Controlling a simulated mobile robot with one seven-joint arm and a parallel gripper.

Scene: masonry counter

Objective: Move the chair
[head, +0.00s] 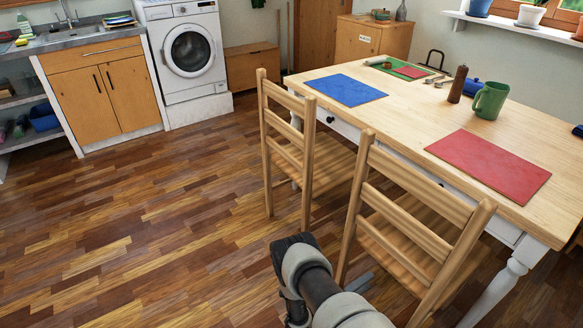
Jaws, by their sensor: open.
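Two light wooden ladder-back chairs stand upright along the near long side of the table. The left chair (306,137) is farther off, its seat partly under the tabletop. The right chair (420,232) is nearer, its back towards me and its lower legs cut off by the picture's bottom edge. The wooden table (420,118) has a pale top and white legs. My arm enters at the bottom middle, left of the right chair. I cannot make out my gripper's fingers, and no grip on either chair shows.
On the table lie a blue mat (346,90) and a red mat (490,165), with a green mug (490,100) and a brown mill (457,84). The washing machine (190,55) and sink cabinet (105,95) stand behind. The parquet floor (150,230) left of the chairs is clear.

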